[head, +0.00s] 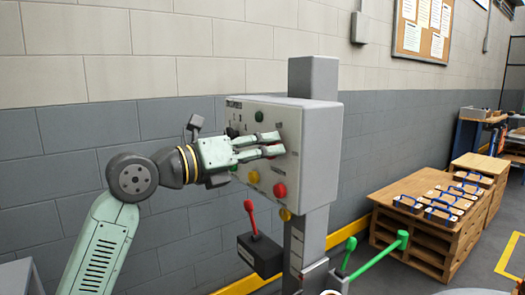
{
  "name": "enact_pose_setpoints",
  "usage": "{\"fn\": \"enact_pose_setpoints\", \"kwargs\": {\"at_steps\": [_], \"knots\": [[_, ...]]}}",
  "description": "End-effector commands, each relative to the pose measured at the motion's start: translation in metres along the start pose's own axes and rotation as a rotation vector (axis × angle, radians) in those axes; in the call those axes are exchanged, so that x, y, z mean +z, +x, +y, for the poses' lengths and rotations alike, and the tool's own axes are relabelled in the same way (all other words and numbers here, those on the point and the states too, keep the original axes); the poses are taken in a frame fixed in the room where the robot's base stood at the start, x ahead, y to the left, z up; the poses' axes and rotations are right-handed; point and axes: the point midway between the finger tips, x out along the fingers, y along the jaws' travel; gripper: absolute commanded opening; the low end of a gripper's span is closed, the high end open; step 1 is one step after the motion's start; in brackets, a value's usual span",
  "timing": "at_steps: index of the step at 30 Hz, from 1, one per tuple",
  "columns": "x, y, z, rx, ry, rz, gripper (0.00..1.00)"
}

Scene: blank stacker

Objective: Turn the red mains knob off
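A grey control panel box (312,140) stands on a post in the middle of the head view. A red round control (279,190) sits low on its front face, below my gripper; I cannot tell whether it is the mains knob or a button. My gripper (274,144) is at the upper right part of that face, with its two fingers pointing at it. A narrow gap shows between the fingers. The fingertips hide what is behind them, so I cannot tell whether they hold or touch a knob.
Yellow (253,177) and green (259,116) controls are also on the panel. A red-handled lever (251,216) rises from a dark box below it. A green lever (375,254) sticks out at the lower right. A wooden pallet stack (410,250) with blue-handled boxes stands at right.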

Motion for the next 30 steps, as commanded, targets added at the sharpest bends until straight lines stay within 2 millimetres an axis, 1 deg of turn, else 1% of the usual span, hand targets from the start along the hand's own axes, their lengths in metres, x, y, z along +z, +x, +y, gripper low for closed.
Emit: {"fn": "enact_pose_setpoints", "kwargs": {"at_steps": [1,7,15,18,20,23,30], "knots": [[0.0,0.0,0.0,0.0,0.0,0.0,0.39],[0.0,0.0,0.0,0.0,0.001,0.001,0.52],[-0.001,0.0,0.0,0.0,0.001,0.002,0.53],[0.0,-0.004,0.001,0.002,0.001,0.001,0.53],[0.0,-0.011,0.001,0.002,0.0,-0.001,0.53],[0.0,-0.028,0.001,0.003,0.001,-0.002,0.53],[0.0,-0.08,0.001,0.003,0.001,-0.001,0.53]]}}
